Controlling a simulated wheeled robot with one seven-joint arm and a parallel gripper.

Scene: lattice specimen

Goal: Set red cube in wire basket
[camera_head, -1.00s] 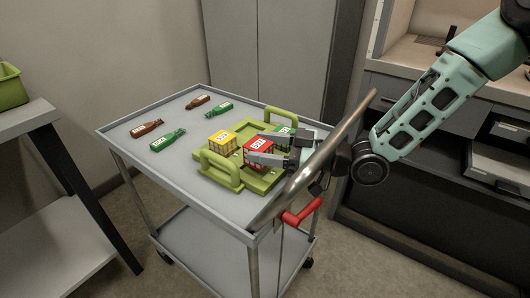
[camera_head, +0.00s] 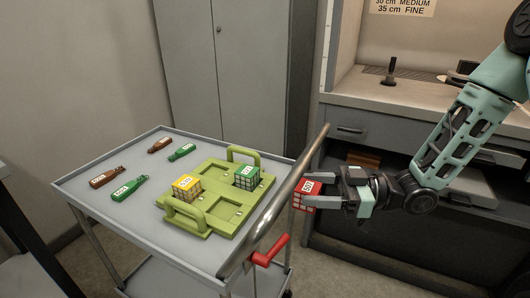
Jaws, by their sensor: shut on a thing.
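The red cube (camera_head: 308,191), a lattice block with a white label on top, is between the fingers of my gripper (camera_head: 318,194). My gripper is shut on it and holds it in the air, to the right of the cart's handle bar. No wire basket can be made out in the current view.
A grey cart (camera_head: 87,187) carries a green tray (camera_head: 212,216) with handles. A yellow cube (camera_head: 187,188) and a green cube (camera_head: 246,177) sit in the tray. A slanted metal handle bar (camera_head: 290,190) edges the cart. A workbench (camera_head: 360,95) stands behind.

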